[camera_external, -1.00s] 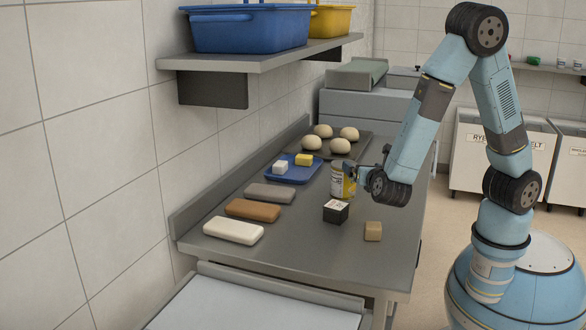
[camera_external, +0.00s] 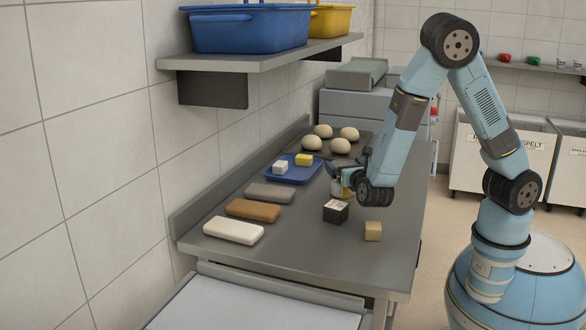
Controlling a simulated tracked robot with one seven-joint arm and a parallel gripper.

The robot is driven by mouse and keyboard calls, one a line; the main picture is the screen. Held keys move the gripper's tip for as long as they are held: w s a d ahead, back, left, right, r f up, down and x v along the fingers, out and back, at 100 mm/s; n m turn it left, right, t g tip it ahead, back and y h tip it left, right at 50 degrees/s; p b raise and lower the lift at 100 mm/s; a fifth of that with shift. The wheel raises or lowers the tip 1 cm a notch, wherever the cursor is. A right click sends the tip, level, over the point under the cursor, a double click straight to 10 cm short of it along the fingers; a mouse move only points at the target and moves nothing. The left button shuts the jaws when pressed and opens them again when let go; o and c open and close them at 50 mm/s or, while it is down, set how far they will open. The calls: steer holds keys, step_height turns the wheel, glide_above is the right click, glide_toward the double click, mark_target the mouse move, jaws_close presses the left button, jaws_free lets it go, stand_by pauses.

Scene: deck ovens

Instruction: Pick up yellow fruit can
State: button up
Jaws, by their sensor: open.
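The yellow fruit can (camera_external: 335,185) stands on the steel counter, to the right of the blue tray. It has a yellow and white side, and most of it is hidden behind my gripper. My gripper (camera_external: 345,172) is open at the can, with its dark fingers pointing left. I cannot tell whether the can is between the fingers or just behind them.
A blue tray (camera_external: 311,178) holds a white block and a yellow block. Several dough balls lie on a dark tray behind. A black box (camera_external: 336,211) and a tan block (camera_external: 373,231) stand in front of the can. Three slabs lie left. A shelf with tubs hangs above.

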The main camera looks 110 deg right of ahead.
steer(key=shift+d, duration=0.4)
steer(key=c, duration=1.7)
steer(key=shift+r, duration=0.1)
